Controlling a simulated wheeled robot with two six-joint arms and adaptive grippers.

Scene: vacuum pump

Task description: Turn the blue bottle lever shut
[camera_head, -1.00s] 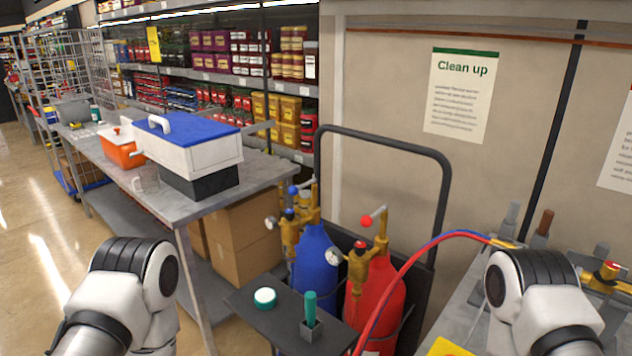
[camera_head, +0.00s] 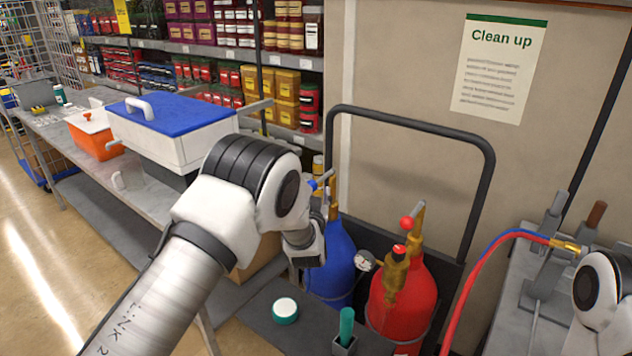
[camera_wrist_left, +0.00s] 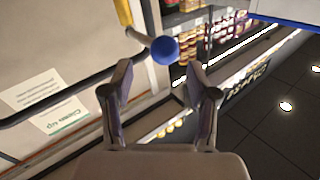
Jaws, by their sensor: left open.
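The blue bottle (camera_head: 338,262) stands in the black cart beside the red bottle (camera_head: 412,300). Its brass valve carries a blue-tipped lever (camera_head: 322,181), partly hidden behind my left arm in the head view. In the left wrist view the lever shows as a blue ball (camera_wrist_left: 165,49) on a pale stem. My left gripper (camera_wrist_left: 157,80) is open, with the ball just beyond and roughly between its fingertips, apart from them as far as I can tell. My left fingers are hard to make out in the head view. Only part of my right arm shows, at the right edge.
The black cart handle (camera_head: 487,190) rises behind the bottles. The red bottle's red knob (camera_head: 407,223) stands close by. A small shelf in front holds a white-topped jar (camera_head: 285,309) and a green-handled item (camera_head: 346,325). A steel table (camera_head: 160,215) with a blue-lidded box (camera_head: 180,115) lies left.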

